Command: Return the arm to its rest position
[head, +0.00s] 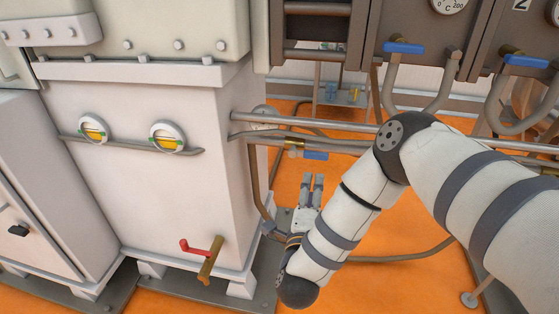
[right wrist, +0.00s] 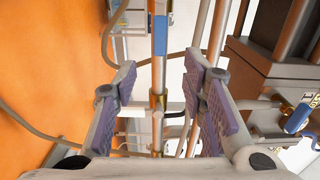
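My right arm (head: 345,215) comes in from the right, bent at the elbow, with the forearm reaching down and left. My right gripper (head: 312,182) points up and away beside the white machine housing, over the orange floor. In the right wrist view its two purple-padded fingers (right wrist: 162,75) stand wide apart with nothing clamped between them. A pipe with a brass fitting (right wrist: 157,102) and a blue part (right wrist: 160,35) shows in line with the gap, beyond the fingers; the distance is hard to judge. My left gripper is not in view.
The white housing (head: 155,200) with two round sight glasses and a red-handled valve (head: 195,247) stands left of the gripper. Horizontal pipes (head: 310,125) and a blue valve handle (head: 315,155) lie near it. Blue-handled pipes (head: 404,47) hang at upper right. Orange floor (head: 400,285) is open below.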

